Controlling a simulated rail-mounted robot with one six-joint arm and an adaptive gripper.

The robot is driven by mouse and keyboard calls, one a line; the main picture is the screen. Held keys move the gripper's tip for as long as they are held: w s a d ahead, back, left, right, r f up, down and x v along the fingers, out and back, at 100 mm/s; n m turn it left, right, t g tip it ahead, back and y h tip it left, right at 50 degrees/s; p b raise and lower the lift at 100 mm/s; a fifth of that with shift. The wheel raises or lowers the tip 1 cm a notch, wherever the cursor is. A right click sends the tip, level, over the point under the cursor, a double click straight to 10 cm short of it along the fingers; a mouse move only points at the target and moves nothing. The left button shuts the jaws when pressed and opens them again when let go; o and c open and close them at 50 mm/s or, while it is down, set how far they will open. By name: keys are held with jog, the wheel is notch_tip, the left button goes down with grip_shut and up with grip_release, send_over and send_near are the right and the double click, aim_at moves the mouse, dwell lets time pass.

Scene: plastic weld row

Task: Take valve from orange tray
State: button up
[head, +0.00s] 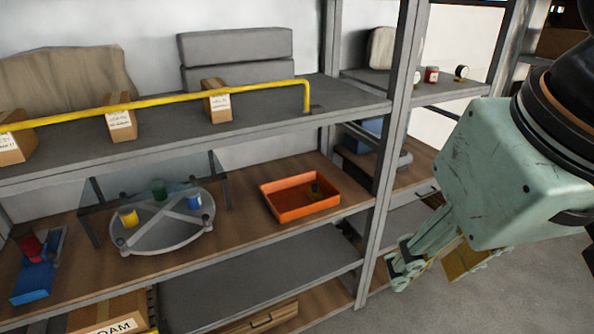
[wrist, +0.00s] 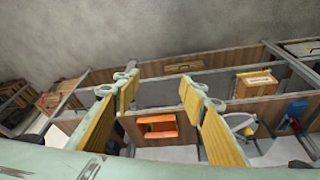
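The orange tray (head: 290,213) lies on the wooden middle shelf, right of centre in the head view. My gripper (head: 432,268) hangs at the right, outside the shelving and apart from the tray. Its yellow-padded fingers are spread wide with nothing between them in the wrist view (wrist: 158,93).
A grey upright post (head: 390,130) stands between the tray and my gripper. An upper shelf with a yellow rail (head: 190,98) overhangs the tray. Left of the tray is a round grey tray (head: 165,238) with coloured cylinders, under a clear panel. A blue holder (head: 32,282) sits farther left.

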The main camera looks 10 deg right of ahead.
jog(key=shift+w, duration=0.15)
dwell(0.3)
jog(key=w+d+f+n+t+h+p, duration=0.1)
jog(key=w+f, duration=0.1)
jog(key=w, duration=1.7)
jog(key=w+d+f+p, duration=0.1)
jog(key=w+d+p, duration=0.1)
jog(key=w, duration=1.6)
jog(key=w+a+f+n+t+y+p, duration=0.1)
jog(key=w+a+f+n+p, duration=0.1)
jog(key=w+f, duration=2.2)
jog(key=shift+w+a+f, duration=0.4)
jog(key=shift+w+a, duration=0.15)
jog(key=shift+w, duration=0.95)
jog(key=shift+f, duration=0.1)
